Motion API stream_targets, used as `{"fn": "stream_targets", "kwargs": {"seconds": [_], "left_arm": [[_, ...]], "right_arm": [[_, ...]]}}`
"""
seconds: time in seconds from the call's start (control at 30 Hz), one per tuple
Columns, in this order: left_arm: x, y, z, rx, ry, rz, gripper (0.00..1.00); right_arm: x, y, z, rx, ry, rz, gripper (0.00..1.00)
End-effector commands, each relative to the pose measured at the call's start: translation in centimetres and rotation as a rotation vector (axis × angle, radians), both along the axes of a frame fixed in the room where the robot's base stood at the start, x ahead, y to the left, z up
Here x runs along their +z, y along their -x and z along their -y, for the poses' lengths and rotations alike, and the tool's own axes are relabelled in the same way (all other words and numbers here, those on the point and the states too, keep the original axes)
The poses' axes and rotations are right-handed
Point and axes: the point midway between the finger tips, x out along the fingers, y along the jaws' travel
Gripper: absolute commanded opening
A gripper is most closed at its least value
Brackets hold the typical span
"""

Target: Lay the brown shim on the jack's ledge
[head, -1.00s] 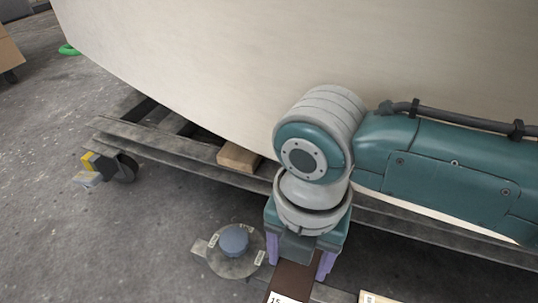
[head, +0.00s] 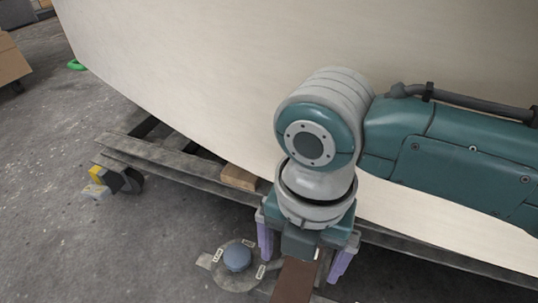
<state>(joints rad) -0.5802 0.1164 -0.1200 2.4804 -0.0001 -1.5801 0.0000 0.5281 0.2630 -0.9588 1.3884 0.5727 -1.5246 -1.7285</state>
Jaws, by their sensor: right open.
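The brown shim (head: 294,282) is a flat dark strip at the bottom edge, and its near end is cut off by the frame. My right gripper (head: 300,268) points down over its far end. The lilac fingers are open, one on each side of the shim with a gap to it. A round grey plate with a blue disc (head: 237,258) lies just left of the shim; it may be part of the jack, but I cannot tell. The jack's ledge is not clearly seen, so I cannot tell what the shim rests on. My left gripper is not in view.
The pale plywood hull (head: 240,90) fills the upper middle, close behind my right arm.

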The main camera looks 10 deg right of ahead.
Motion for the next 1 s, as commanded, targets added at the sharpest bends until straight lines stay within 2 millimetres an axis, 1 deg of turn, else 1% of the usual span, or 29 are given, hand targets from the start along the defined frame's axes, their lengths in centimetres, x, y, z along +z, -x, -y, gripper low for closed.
{"fn": "stream_targets", "kwargs": {"seconds": [0.03,0.1,0.2,0.33,0.53,0.6,0.67,0.77,0.83,0.87,0.9,0.93,0.97,1.0], "left_arm": [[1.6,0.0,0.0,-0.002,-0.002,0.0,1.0],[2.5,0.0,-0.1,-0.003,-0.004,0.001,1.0],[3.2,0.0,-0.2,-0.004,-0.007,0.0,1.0],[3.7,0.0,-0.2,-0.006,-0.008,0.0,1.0],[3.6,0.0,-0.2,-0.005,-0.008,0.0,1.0],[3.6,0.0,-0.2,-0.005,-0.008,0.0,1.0],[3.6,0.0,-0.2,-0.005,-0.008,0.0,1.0],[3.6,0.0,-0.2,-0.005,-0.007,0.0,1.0],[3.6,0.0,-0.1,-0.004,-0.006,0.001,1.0],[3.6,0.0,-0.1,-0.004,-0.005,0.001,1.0],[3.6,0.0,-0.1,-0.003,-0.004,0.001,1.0],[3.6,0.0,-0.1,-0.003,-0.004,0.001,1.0],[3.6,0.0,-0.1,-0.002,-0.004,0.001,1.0],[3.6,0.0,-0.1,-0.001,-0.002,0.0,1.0]], "right_arm": [[2.0,-0.1,0.0,0.0,-0.001,0.002,0.98],[3.3,0.0,0.0,0.0,0.001,0.001,0.98],[4.5,-0.1,0.0,0.0,0.0,0.001,0.98],[5.3,0.0,0.0,0.0,0.001,-0.001,0.98],[5.3,0.2,-0.3,-0.02,-0.011,0.0,0.98],[5.2,0.9,-1.0,-0.071,-0.036,0.0,0.98],[5.2,1.8,-1.9,-0.159,-0.075,0.001,0.98],[5.7,4.0,-3.7,-0.448,-0.181,-0.003,0.98],[6.4,5.4,-4.0,-0.74,-0.257,-0.01,0.98],[6.7,5.9,-3.7,-0.878,-0.283,-0.013,0.98],[7.2,6.5,-3.0,-1.067,-0.314,-0.017,0.98],[7.5,7.0,-2.3,-1.21,-0.331,-0.017,0.98],[7.8,7.4,-1.3,-1.353,-0.345,-0.015,0.98],[8.3,8.1,0.1,-1.535,-0.359,-0.009,0.98]]}}
